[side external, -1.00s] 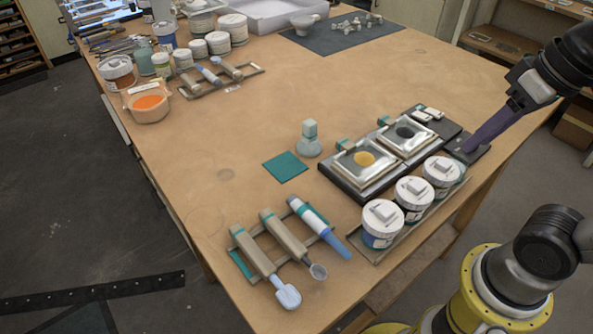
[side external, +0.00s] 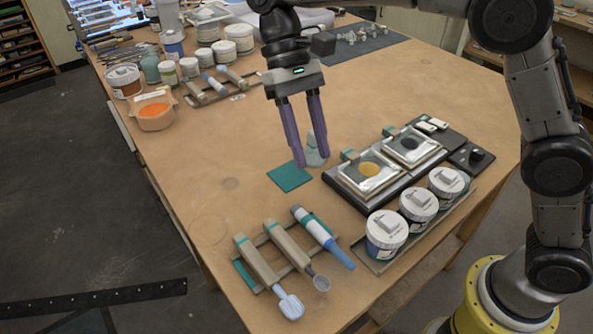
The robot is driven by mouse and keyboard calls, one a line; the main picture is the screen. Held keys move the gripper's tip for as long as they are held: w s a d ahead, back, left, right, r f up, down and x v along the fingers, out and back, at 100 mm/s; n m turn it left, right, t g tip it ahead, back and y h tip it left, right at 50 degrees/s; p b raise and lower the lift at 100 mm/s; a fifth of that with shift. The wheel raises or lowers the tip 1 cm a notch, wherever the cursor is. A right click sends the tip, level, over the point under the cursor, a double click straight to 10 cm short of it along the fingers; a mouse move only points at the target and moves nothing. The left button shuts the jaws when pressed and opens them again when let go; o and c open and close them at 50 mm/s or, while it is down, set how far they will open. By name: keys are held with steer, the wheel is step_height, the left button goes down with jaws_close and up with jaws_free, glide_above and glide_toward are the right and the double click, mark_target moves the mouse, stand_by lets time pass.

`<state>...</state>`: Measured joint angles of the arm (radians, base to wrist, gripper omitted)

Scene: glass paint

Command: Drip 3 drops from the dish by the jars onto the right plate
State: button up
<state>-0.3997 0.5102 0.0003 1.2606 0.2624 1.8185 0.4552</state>
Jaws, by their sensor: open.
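My gripper (side external: 311,163) is open and points down over the middle of the table. A small grey, rounded piece (side external: 313,158) stands at its fingertips, partly hidden by the fingers; I cannot tell whether they touch it. A dish of orange paint (side external: 154,108) sits at the far left beside jars (side external: 123,80). The right plate (side external: 412,157) holds a dark patch (side external: 409,144). The left plate (side external: 350,181) holds a yellow-brown patch (side external: 369,169). Both plates lie on dark bases.
A teal mat (side external: 290,177) lies below my gripper. A rack of handled tools (side external: 262,262) is at the front. Three lidded jars (side external: 417,203) stand in front of the plates. Another tool rack (side external: 207,96) lies near the orange dish. The table's left middle is clear.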

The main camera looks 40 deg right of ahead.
steer(key=g, duration=0.1)
glide_toward(313, 223)
steer(key=shift+s+a+f+n+h, duration=0.15)
steer(key=shift+s+a+n+h, duration=0.2)
steer(key=shift+s, duration=0.2)
steer(key=shift+s+f, duration=0.1)
steer(key=shift+s, duration=0.05)
steer(key=shift+w+f+x, duration=0.15)
steer(key=shift+w+x, duration=0.05)
steer(key=shift+x, duration=1.75)
steer(key=shift+w+f+x, duration=0.1)
steer(key=shift+w+x, duration=0.05)
steer(key=shift+x, duration=1.8)
jaws_close()
steer(key=shift+r, duration=0.15)
steer(key=shift+r, duration=3.4)
